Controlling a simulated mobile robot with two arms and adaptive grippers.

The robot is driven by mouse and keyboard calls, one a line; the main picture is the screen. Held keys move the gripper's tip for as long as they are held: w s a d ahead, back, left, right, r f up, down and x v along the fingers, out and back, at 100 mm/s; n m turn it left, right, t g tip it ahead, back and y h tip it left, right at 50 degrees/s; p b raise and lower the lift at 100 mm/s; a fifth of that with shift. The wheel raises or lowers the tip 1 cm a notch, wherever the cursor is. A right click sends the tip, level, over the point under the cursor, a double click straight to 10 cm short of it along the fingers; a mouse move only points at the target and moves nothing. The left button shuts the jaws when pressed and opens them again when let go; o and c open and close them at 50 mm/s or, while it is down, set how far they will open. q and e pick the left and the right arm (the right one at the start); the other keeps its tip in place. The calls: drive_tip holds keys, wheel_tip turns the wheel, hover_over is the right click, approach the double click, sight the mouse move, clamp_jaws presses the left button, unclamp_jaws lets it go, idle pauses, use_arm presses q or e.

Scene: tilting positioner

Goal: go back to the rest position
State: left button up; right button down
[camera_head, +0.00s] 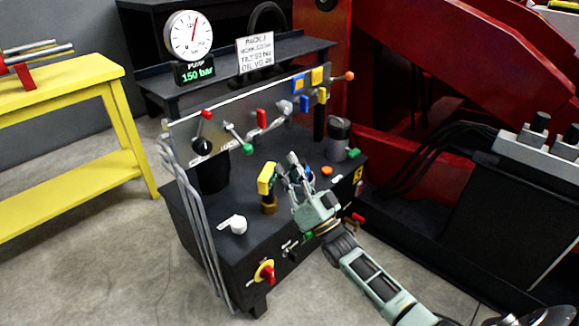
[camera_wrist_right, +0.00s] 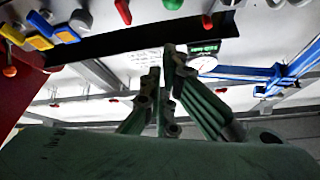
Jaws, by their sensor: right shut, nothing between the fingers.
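My right gripper (camera_head: 294,173) is above the dark control bench (camera_head: 200,240), its arm coming in from the lower right. Its fingers are together with nothing between them. It also shows in the right wrist view (camera_wrist_right: 168,65), fingers pointing up in the picture. A yellow-headed lever (camera_head: 266,180) stands on the bench just left of the fingers in the head view; whether they touch it, I cannot tell. A blue part (camera_head: 308,174) is partly hidden behind the gripper. My left gripper is in neither view.
A grey panel with coloured levers (camera_head: 262,119) rises at the bench's back. A dark cylinder (camera_head: 338,138) stands right of the gripper. A gauge (camera_head: 189,36) with a 150 bar display is behind. A yellow table (camera_head: 70,85) is left, red machinery (camera_head: 440,60) right. Floor is free at front left.

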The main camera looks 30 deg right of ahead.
idle(0.4)
